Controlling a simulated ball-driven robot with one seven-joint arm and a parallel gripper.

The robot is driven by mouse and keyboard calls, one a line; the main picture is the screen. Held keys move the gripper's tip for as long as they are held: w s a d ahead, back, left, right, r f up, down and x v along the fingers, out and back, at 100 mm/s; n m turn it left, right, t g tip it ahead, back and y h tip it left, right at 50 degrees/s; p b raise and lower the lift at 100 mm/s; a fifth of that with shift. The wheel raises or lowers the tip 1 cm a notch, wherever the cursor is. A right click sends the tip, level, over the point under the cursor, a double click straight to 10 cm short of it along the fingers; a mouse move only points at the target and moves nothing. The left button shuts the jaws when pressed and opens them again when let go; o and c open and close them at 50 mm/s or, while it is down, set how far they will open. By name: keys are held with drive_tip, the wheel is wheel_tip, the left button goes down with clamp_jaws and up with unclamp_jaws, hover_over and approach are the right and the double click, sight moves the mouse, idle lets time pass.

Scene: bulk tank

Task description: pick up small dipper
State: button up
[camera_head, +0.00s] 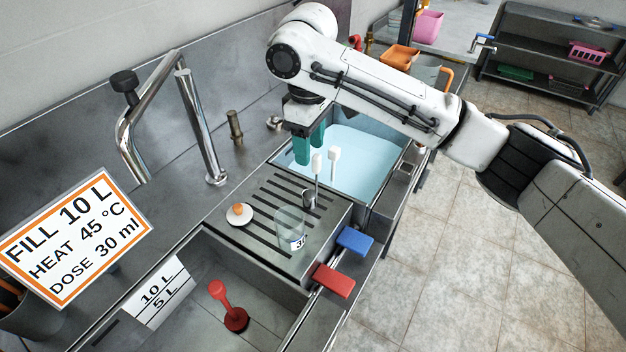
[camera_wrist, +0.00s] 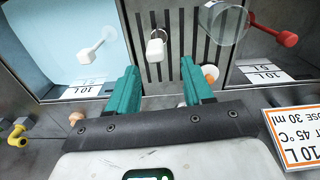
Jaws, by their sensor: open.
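The small dipper, a small metal cup (camera_head: 310,199) with an upright stem and a white handle top (camera_head: 317,164), stands on the slotted drainboard (camera_head: 330,222). In the wrist view its white top (camera_wrist: 156,48) shows beyond and between my fingertips, with the metal cup's rim just above it. My gripper (camera_head: 310,142) is open and empty, with teal fingers pointing down, above and slightly behind the dipper in the head view. In the wrist view my gripper (camera_wrist: 159,74) has its two fingers on either side of the dipper's line, apart from it.
A clear beaker (camera_head: 289,226) and a white disc with an orange knob (camera_head: 240,215) share the drainboard. A water-filled basin (camera_head: 365,165) with a white-handled piece lies behind. Blue (camera_head: 355,241) and red (camera_head: 334,281) pedals project at the edge.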

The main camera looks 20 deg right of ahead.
sight(314, 155)
drive_tip(key=f, duration=0.4)
drive_tip(key=shift+s+d+f+p, duration=0.1)
drive_tip(key=shift+s+d+p, duration=0.1)
drive_tip(key=shift+d+p, duration=0.2)
drive_tip(key=shift+f, duration=0.6)
drive_tip(key=shift+c, duration=0.4)
clamp_jaws()
